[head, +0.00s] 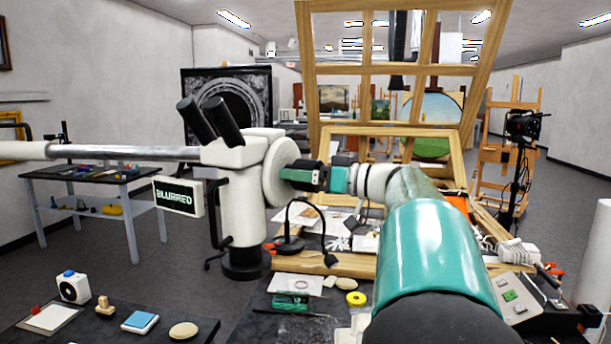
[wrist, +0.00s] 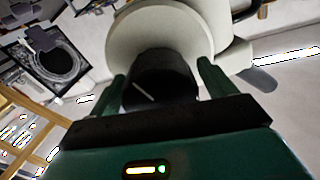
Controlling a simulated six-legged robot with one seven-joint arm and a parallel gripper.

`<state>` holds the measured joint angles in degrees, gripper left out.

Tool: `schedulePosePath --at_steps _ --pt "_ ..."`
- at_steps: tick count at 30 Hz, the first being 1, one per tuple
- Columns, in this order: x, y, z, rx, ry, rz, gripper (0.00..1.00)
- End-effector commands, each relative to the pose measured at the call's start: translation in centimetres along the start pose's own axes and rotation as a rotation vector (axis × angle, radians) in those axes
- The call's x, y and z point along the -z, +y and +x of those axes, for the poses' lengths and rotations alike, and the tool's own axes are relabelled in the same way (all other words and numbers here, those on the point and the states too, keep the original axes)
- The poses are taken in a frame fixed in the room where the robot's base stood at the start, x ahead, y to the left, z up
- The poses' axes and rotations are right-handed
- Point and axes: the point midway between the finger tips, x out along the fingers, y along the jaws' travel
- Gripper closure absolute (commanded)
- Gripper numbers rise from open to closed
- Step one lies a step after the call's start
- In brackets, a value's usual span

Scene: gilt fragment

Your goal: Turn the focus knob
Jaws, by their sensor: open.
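The white microscope (head: 243,205) stands left of centre in the head view, with black eyepieces and a round white housing (head: 274,172) facing my arm. A small display on it (head: 178,196) reads "BLURRED". The focus knob (wrist: 158,82) is a black cylinder with a white mark, sticking out from the white housing (wrist: 170,30) in the wrist view. My gripper (wrist: 162,74) is open, with one green finger on each side of the knob; a slim gap seems to show at the right finger. In the head view my gripper (head: 297,175) is at the housing and hides the knob.
A long horizontal arm (head: 125,152) runs left from the microscope. A black desk lamp (head: 290,244) and a cluttered bench with a wooden frame (head: 340,265) lie below my arm. A dark table with small items (head: 190,330) is at the front left.

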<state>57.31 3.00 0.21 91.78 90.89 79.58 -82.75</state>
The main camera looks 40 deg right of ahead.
Motion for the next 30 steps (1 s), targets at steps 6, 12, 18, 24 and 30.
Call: schedulePosePath --at_steps 6,12,18,24,30 --pt "0.01 0.01 -0.07 -0.001 0.000 0.000 0.35" --pt "0.01 0.01 -0.09 -0.001 0.000 0.000 0.62" --pt "0.01 -0.01 -0.08 0.000 0.000 0.019 0.62" --pt "0.01 0.00 -0.10 0.000 0.001 0.098 0.62" --pt "0.00 -0.01 -0.06 0.001 0.002 0.230 0.62"
